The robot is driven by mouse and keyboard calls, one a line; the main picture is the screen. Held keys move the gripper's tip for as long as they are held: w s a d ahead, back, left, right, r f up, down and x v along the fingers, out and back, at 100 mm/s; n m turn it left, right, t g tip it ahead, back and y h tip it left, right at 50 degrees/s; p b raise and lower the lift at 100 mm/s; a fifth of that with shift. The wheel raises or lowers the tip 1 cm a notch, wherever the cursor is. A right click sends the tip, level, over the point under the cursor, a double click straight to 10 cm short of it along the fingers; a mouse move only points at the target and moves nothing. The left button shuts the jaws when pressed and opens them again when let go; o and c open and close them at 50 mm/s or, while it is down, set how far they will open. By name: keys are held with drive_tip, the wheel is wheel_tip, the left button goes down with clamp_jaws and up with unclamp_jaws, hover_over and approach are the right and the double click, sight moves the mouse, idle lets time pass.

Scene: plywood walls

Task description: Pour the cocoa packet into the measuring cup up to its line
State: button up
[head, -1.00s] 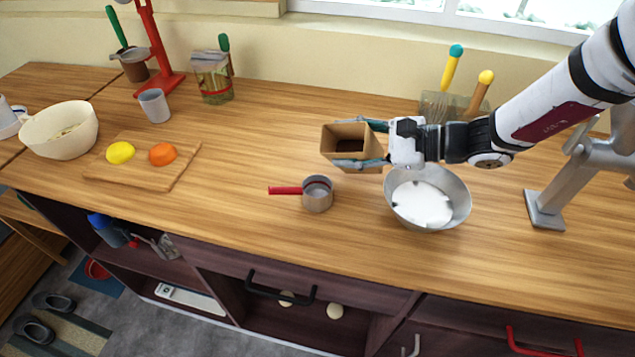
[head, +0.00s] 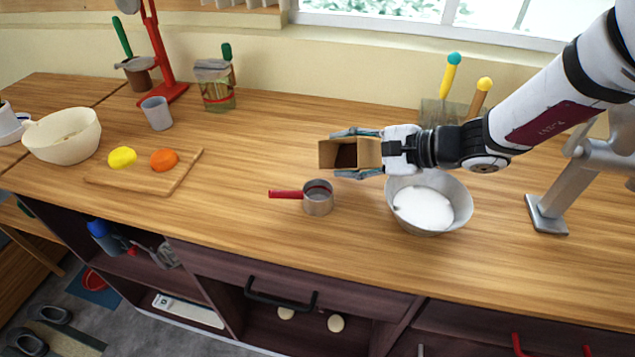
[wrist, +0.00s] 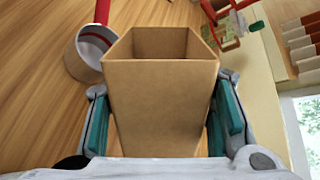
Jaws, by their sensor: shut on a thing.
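The cocoa packet (head: 368,153) is an open brown box with dark cocoa inside, seen in the head view. My gripper (head: 357,153) is shut on it, one finger on each side, and holds it above the counter, tipped with its mouth toward the left. In the wrist view the packet (wrist: 160,105) stands between the teal finger pads, and its contents are hidden. The measuring cup (head: 319,200) is a small metal cup with a red handle and a reddish line inside. It stands on the counter below and slightly left of the packet; it also shows in the wrist view (wrist: 84,58).
A metal bowl of white powder (head: 459,207) stands right of the cup, under my arm. A cutting board (head: 185,176) with yellow and orange pieces, a cream bowl (head: 84,146) and a grey cup (head: 157,115) are at the left. The counter left of the measuring cup is clear.

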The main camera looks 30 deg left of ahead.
drive_tip(key=shift+r+n+t, duration=0.1)
drive_tip(key=shift+n+t, duration=0.2)
drive_tip(key=shift+n, duration=0.1)
idle(1.2)
